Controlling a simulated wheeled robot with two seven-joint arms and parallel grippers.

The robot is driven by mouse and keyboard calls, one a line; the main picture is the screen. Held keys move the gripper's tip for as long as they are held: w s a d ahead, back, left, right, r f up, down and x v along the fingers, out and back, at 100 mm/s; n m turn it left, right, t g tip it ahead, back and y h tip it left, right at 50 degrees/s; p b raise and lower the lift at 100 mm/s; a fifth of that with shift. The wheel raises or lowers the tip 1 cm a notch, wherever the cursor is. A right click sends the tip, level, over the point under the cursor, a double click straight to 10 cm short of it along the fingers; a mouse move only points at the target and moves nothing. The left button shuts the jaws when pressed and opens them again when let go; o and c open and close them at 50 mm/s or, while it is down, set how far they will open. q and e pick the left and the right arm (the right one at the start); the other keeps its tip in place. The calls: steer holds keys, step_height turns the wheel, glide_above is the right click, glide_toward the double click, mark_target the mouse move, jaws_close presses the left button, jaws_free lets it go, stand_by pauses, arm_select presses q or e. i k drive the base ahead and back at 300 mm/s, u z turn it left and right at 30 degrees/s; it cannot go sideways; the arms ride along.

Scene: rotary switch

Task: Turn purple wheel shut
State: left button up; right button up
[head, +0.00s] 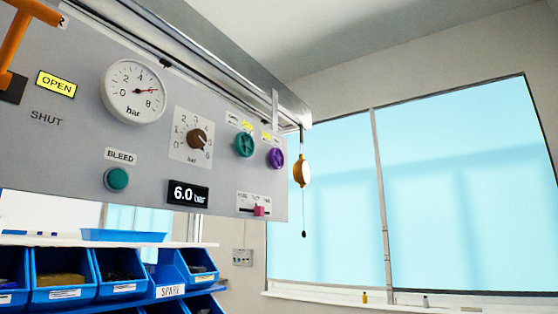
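The purple wheel (276,158) is a small round handwheel near the right end of the grey control panel (60,165) in the head view. A green wheel (244,144) sits just to its left. Small labels, partly yellow, are above both wheels; their text is too small to read. Neither of my grippers shows in this view, and nothing touches the purple wheel.
The panel also holds a bar gauge (134,92), a brown rotary knob (197,139), a green BLEED button (116,179), a 6.0 bar display (188,193) and a pink slider (259,210). An orange lever (22,40) is top left. An orange pulley-like object (301,171) hangs right of the panel. Blue bins (120,275) stand below.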

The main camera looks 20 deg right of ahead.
mark_target(277, 158)
steer(key=z, duration=0.35)
steer(key=k, duration=0.4)
steer(key=z, duration=1.05)
steer(key=i, duration=1.5)
steer(key=u, duration=1)
